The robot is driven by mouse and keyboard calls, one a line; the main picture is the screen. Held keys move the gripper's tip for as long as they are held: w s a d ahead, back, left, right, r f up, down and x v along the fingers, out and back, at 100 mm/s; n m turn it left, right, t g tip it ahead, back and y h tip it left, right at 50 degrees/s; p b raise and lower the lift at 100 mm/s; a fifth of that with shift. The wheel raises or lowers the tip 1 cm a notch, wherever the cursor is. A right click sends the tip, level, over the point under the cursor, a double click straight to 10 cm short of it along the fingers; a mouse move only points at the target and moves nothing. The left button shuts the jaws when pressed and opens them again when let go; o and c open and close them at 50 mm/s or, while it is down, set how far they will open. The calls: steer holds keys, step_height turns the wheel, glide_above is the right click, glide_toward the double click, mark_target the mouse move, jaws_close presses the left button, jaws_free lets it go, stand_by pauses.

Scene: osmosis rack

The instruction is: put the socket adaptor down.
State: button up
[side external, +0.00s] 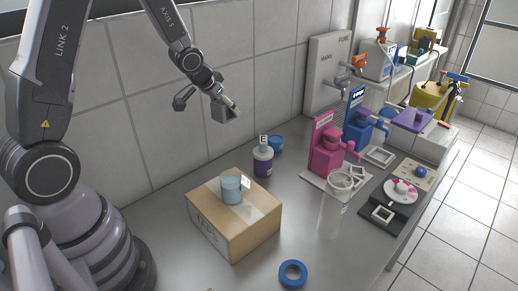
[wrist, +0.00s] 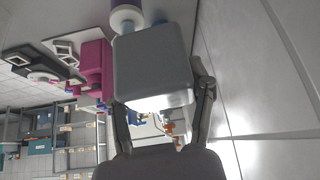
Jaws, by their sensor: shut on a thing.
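The socket adaptor appears as a grey, block-shaped piece with rounded edges (wrist: 153,68), filling the upper middle of the wrist view. My gripper (wrist: 160,104) is shut on it, with one finger at each side of its lower part. In the side external view, my gripper (side external: 213,103) holds the grey block in the air, above and behind the cardboard box and close to the tiled wall. The block is clear of the bench. Its far side is hidden in the wrist view.
A cardboard box (side external: 220,228) with a blue cup (side external: 231,187) on top stands on the grey bench (side external: 180,188). A purple bottle (side external: 263,162), a clear cylinder (side external: 333,210) and a pink machine (side external: 330,150) stand to the right. A blue tape roll (side external: 293,273) lies in front.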

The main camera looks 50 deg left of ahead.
steer(key=w+d+m+h, duration=0.3)
steer(key=w+d+m, duration=0.3)
steer(key=d, duration=0.4)
steer(key=m+g+h, duration=0.2)
steer(key=m, duration=0.2)
glide_above(303, 199)
steer(key=s+a, duration=0.1)
steer(key=a, duration=0.1)
steer(key=f, duration=1.7)
steer(key=shift+s+d+f, duration=0.15)
steer(key=shift+d+f, duration=0.1)
steer(key=shift+f, duration=1.95)
steer(key=shift+f, duration=0.1)
steer(key=o, duration=1.2)
